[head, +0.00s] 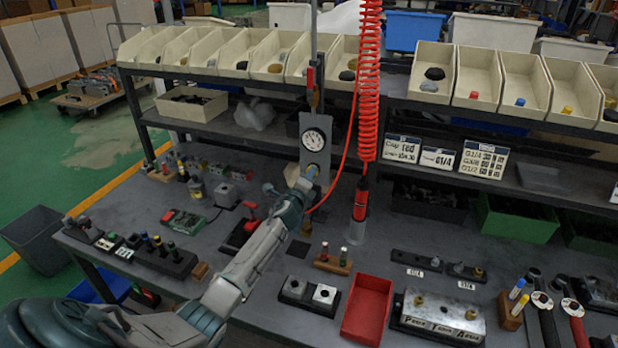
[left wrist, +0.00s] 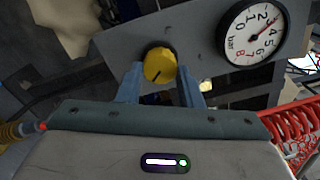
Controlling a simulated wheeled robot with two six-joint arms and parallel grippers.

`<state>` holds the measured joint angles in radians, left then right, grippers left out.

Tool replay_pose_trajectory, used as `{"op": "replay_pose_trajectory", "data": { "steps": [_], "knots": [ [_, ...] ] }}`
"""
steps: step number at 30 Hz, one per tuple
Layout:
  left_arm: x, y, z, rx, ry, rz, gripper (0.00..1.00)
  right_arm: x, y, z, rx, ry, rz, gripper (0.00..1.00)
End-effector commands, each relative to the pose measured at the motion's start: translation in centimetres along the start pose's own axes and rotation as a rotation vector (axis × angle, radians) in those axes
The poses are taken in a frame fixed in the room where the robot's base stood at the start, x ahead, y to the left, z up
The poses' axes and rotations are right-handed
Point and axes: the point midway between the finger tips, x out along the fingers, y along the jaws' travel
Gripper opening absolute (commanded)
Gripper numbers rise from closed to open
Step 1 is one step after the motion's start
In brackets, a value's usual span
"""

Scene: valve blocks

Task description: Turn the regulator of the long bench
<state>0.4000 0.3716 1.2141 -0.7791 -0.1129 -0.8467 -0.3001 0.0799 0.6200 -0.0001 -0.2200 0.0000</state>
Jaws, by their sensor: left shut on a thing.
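The regulator has a round yellow knob (left wrist: 160,66) with a dark mark on its face, set on a grey upright plate (head: 325,160). A white dial gauge (head: 314,139) sits above the knob in the head view. The gauge also shows in the left wrist view (left wrist: 251,36), marked "bar", with its needle toward the picture's upper right. My left gripper (head: 311,172) reaches up to the plate. In the left wrist view its two blue fingers (left wrist: 160,78) stand on either side of the knob and are shut on it. In the head view the gripper mostly hides the knob. My right gripper is not in view.
A red coiled hose (head: 369,80) hangs just right of the plate, with a red-handled tool (head: 361,197) below it. Bins (head: 427,75) line the upper shelf. A red tray (head: 367,308) and a valve block (head: 440,316) lie at the bench front.

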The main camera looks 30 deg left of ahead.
Motion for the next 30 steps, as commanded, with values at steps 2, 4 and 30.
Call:
{"op": "replay_pose_trajectory", "data": {
  "steps": [2, 4, 30],
  "knots": [
    [0.0, -0.1, 0.0, 0.003, 0.000, -0.002, 0.10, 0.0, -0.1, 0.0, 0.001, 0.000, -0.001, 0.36],
    [0.0, -0.1, 0.0, 0.004, 0.000, -0.002, 0.10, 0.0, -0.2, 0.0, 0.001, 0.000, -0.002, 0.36],
    [-2.3, 0.0, 0.0, 0.004, 0.001, 0.000, 0.55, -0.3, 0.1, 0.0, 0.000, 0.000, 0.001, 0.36]
  ]
}}
